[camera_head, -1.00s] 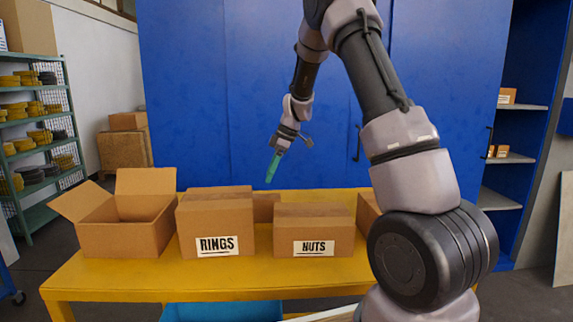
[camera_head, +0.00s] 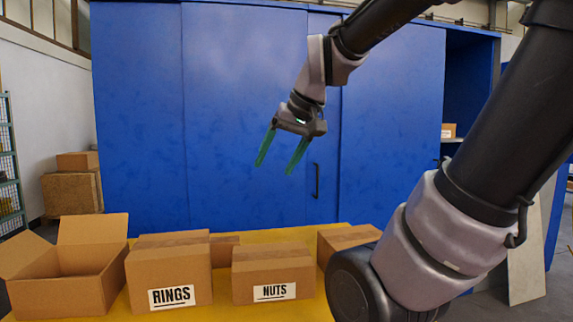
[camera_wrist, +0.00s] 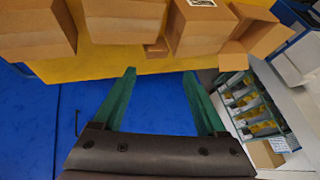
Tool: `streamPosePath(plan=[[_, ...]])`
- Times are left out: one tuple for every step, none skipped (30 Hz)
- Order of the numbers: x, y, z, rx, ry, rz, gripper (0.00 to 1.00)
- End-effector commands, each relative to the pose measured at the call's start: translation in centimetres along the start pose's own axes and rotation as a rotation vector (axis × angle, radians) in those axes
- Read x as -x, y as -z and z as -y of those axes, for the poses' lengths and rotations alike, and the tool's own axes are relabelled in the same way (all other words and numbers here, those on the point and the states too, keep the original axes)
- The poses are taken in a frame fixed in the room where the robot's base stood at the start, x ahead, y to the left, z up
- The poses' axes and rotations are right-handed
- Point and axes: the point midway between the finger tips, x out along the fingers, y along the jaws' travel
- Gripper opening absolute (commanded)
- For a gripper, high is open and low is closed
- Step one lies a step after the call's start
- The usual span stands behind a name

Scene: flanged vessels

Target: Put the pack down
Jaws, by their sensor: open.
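My gripper (camera_head: 281,151) is open and empty, in the air above the back of the yellow table (camera_head: 222,300). Its two green fingers are spread apart, and the wrist view shows nothing between them (camera_wrist: 158,100). A small brown carton (camera_head: 224,245) sits on the table behind the RINGS and NUTS boxes, partly hidden by them. It also shows near the table's back edge in the wrist view (camera_wrist: 156,48). I cannot tell whether this carton is the pack. The gripper is clear of all the boxes.
On the table stand an open box (camera_head: 62,295), the RINGS box (camera_head: 168,272), the NUTS box (camera_head: 272,270) and another closed box (camera_head: 345,240) at right. A blue cabinet (camera_head: 220,110) stands behind the table. Green shelving (camera_wrist: 255,105) shows in the wrist view.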

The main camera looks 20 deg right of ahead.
Motion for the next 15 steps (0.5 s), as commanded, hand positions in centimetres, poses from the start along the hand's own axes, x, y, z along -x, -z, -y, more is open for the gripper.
streamPosePath(plan=[[0.7, -1.0, -0.3, -0.045, -0.009, -0.025, 0.75], [0.9, -1.5, -0.4, -0.073, -0.013, -0.036, 0.75], [1.2, -2.0, -0.5, -0.105, -0.017, -0.048, 0.75], [1.3, -2.3, -0.7, -0.125, -0.02, -0.056, 0.75], [1.5, -2.6, -0.8, -0.141, -0.023, -0.062, 0.75], [1.6, -2.8, -0.8, -0.158, -0.026, -0.069, 0.75], [1.7, -3.0, -0.9, -0.168, -0.027, -0.073, 0.75], [1.7, -3.1, -0.9, -0.175, -0.028, -0.076, 0.75], [1.7, -3.2, -1.0, -0.181, -0.028, -0.077, 0.75], [1.7, -3.2, -1.0, -0.184, -0.029, -0.078, 0.75], [1.7, -3.2, -1.0, -0.186, -0.029, -0.078, 0.75], [1.7, -3.2, -1.0, -0.186, -0.029, -0.077, 0.75], [1.7, -3.2, -1.0, -0.186, -0.029, -0.077, 0.75], [1.7, -3.2, -1.0, -0.185, -0.028, -0.077, 0.75], [1.7, -3.1, -1.0, -0.185, -0.028, -0.077, 0.75]])
